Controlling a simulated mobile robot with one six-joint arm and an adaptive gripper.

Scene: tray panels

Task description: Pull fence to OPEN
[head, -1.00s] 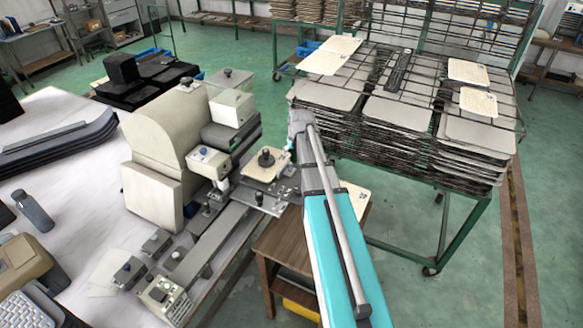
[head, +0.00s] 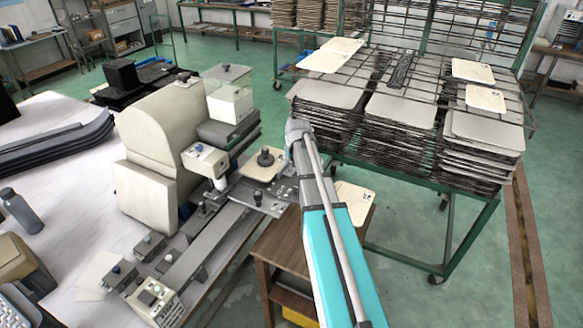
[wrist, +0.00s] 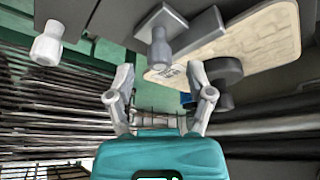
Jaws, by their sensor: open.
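The cream and grey press machine (head: 150,135) stands on the table's edge in the head view. Its small beige panel (head: 250,173) carries a black knob (head: 265,157). Metal plates with small knobs (head: 258,198) lie in front of the panel; I cannot tell for certain which part is the fence. My gripper (wrist: 160,85) shows open and empty in the wrist view. A beige board (wrist: 240,40), a dark knob (wrist: 222,72) and pale grey knobs (wrist: 47,45) are beyond its fingers, apart from them. In the head view my arm hides its fingertips.
A green rack (head: 452,235) with stacked trays (head: 398,109) stands close on the right of my arm. A brown wooden stand (head: 276,247) is below the arm. A bottle (head: 21,210) stands on the white table (head: 75,180).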

